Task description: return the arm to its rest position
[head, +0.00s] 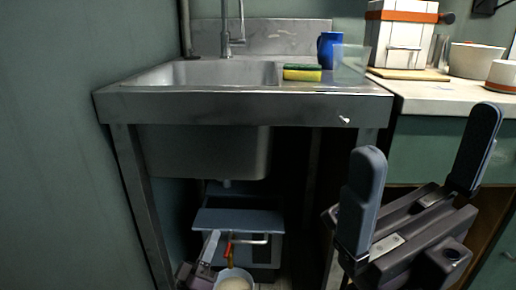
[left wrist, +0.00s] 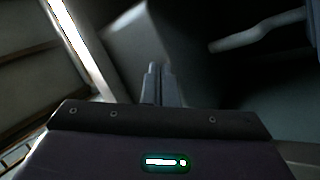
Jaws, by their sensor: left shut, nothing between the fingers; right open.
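My left gripper (head: 211,243) is low in the head view, below the sink, beside a pale bucket (head: 221,281). In the left wrist view its fingers (left wrist: 155,70) are together with nothing between them. My right gripper (head: 427,140) is large at the right of the head view, in front of the counter. Its two fingers are wide apart and the space between them is empty.
A steel sink (head: 240,107) stands on legs, with a blue jug (head: 328,50) and a sponge (head: 302,73) on its deck. A grey box (head: 240,217) is under it. The counter (head: 430,97) at right bears a bowl (head: 475,60) and a white box (head: 400,30).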

